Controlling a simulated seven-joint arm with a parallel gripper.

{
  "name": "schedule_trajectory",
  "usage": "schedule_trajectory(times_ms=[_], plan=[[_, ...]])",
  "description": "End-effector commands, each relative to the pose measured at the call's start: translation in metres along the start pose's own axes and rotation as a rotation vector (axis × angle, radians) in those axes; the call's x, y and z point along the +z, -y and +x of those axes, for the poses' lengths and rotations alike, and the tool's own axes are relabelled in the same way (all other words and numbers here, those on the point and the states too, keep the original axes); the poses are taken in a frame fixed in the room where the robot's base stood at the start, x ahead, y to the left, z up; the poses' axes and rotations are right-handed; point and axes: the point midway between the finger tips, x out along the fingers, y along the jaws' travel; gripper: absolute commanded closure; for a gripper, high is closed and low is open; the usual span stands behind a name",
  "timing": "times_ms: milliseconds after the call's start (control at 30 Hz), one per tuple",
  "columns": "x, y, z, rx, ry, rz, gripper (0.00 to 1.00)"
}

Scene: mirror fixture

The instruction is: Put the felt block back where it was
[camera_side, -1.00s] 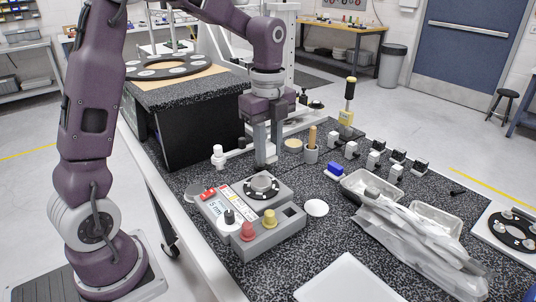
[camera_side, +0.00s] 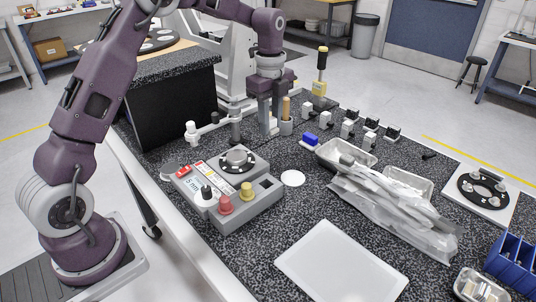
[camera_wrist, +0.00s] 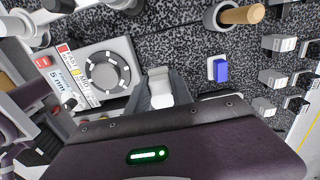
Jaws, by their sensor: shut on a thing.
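My gripper (camera_side: 269,132) hangs upright above the speckled bench, between the grey dial fixture (camera_side: 238,212) and the cup with a wooden handle (camera_side: 286,127). In the wrist view, its grey fingers (camera_wrist: 161,93) are shut on a small pale block (camera_wrist: 159,80). Most of that block is hidden by the fingers, and I cannot tell its material. A blue block with a white side (camera_wrist: 220,70) lies on the bench to the right of the fingers. It also shows in the side view (camera_side: 311,139). I cannot tell for sure which block is felt.
A white disc (camera_side: 293,178) lies beside the fixture. Metal trays (camera_side: 345,157) and clear bags (camera_side: 392,212) lie to the right. Several small black-and-white blocks (camera_side: 348,128) stand behind them. A white post (camera_side: 191,132) stands left of my gripper. A white board (camera_side: 342,265) lies in front.

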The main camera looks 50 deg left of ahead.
Motion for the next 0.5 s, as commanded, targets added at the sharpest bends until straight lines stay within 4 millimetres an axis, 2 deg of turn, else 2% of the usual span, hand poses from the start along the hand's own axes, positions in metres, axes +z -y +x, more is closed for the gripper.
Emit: schedule_trajectory(times_ms=[100, 300, 400, 500], plan=[[0.000, -0.001, 0.029, 0.005, 0.000, 0.000, 1.00], [0.000, -0.002, 0.066, 0.006, -0.001, 0.000, 1.00], [0.001, -0.001, 0.081, 0.003, -0.001, 0.000, 1.00], [0.001, -0.001, 0.085, 0.001, 0.000, -0.001, 1.00]])
